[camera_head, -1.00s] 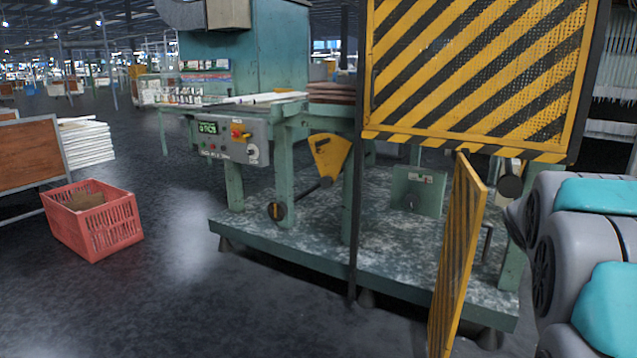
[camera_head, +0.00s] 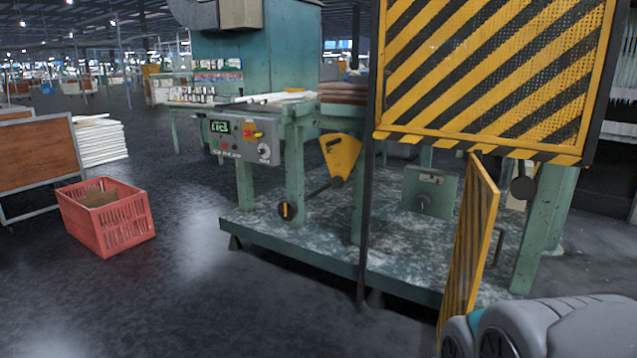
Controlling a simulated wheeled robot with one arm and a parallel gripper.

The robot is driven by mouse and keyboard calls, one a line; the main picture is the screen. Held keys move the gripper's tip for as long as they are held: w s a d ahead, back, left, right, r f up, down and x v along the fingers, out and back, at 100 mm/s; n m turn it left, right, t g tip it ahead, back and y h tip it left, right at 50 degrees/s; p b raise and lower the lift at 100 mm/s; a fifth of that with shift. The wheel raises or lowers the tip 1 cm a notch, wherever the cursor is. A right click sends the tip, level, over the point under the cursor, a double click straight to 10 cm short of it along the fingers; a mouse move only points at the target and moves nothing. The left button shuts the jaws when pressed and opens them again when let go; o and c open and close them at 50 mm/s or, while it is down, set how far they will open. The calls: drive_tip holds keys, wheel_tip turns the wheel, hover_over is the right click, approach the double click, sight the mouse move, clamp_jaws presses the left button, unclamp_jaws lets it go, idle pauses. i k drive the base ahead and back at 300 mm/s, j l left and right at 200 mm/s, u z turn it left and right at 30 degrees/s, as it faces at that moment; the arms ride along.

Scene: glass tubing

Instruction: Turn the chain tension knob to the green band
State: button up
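A green box (camera_head: 430,192) with a round grey knob (camera_head: 423,203) and a small pale window (camera_head: 432,179) stands on the machine's base plate, behind the yellow-framed guard. A control panel (camera_head: 235,138) carries another round knob (camera_head: 264,150). No label is readable, so I cannot tell which is the chain tension knob. I cannot make out a green band. My gripper is out of view; only grey links of my arm show at the lower right.
A striped hinged guard (camera_head: 470,245) stands open between my arm and the box. A large striped guard (camera_head: 485,75) hangs above. A dark post (camera_head: 366,200) rises at the base plate's front edge (camera_head: 310,264). A red crate (camera_head: 105,216) sits left; floor before the machine is clear.

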sight(423, 201)
drive_tip(key=l+u, duration=0.2)
drive_tip(key=l, duration=1.05)
drive_tip(key=l+u, duration=0.25)
drive_tip(key=l, duration=1)
drive_tip(key=i+l, duration=0.5)
drive_tip(key=i, duration=0.15)
drive_tip(key=k+j+z, duration=0.25)
drive_tip(key=k+j, duration=0.2)
drive_tip(key=j, duration=0.3)
drive_tip(key=k+j+z, duration=0.25)
drive_tip(key=k+j, duration=0.3)
drive_tip(key=j, duration=0.15)
drive_tip(key=i+j+u, duration=0.3)
drive_tip(key=i, duration=0.5)
drive_tip(key=i+l+u, duration=0.1)
drive_tip(key=i+u, duration=0.2)
drive_tip(key=i, duration=0.5)
